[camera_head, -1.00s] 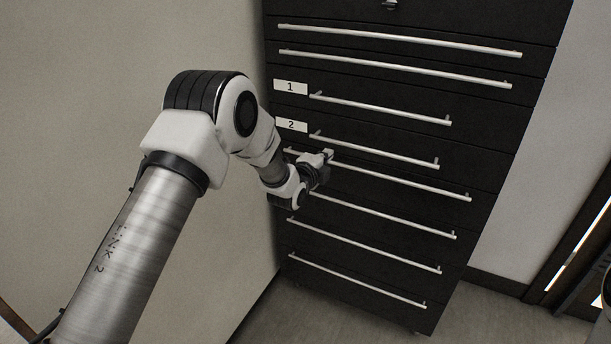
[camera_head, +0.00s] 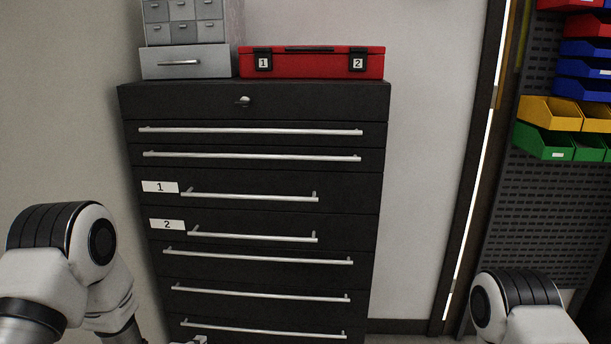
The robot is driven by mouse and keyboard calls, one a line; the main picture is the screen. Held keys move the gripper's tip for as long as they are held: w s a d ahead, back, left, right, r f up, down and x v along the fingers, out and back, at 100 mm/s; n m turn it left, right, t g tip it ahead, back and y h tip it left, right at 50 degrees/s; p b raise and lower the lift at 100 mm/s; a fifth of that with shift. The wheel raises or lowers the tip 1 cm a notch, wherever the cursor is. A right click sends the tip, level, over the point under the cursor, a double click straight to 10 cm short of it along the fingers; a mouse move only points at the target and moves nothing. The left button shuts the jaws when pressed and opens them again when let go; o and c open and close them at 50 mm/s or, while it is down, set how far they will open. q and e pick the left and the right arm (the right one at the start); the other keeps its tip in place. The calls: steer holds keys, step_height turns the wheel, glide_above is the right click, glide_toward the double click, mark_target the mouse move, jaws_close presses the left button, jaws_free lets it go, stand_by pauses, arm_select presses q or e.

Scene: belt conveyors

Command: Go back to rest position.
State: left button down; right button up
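My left arm (camera_head: 75,262) is folded at the lower left, in front of the wall and the cabinet's left side. Only a small pale piece at the bottom edge, likely my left gripper (camera_head: 189,340), shows; its fingers are cut off, so I cannot tell if it is open. My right arm (camera_head: 520,305) shows at the lower right, and its gripper is out of the picture. The black drawer cabinet (camera_head: 255,103) stands ahead with its visible drawers shut. Two drawers carry labels 1 (camera_head: 160,187) and 2 (camera_head: 167,225).
A red case (camera_head: 310,63) and a grey small-drawer unit (camera_head: 185,62) stand on the cabinet. A door frame (camera_head: 472,180) is to its right. Coloured bins (camera_head: 560,145) hang on a perforated panel at the far right. Bare wall lies between cabinet and door frame.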

arm_select(q)
steer(key=s+d+f+n+g+p, duration=0.15)
steer(key=s+f+n+g, duration=0.3)
steer(key=s+f, duration=0.7)
steer(key=s+f+n+g+p, duration=0.1)
steer(key=s+n+g, duration=0.7)
steer(key=s+n, duration=0.6)
steer(key=s, duration=0.9)
steer(key=shift+s+a+f+n+y, duration=0.15)
steer(key=shift+s+a+n+y, duration=0.1)
steer(key=shift+n+y, duration=0.15)
arm_select(e)
step_height(320, 180, up, 4)
steer(key=shift+f, duration=0.25)
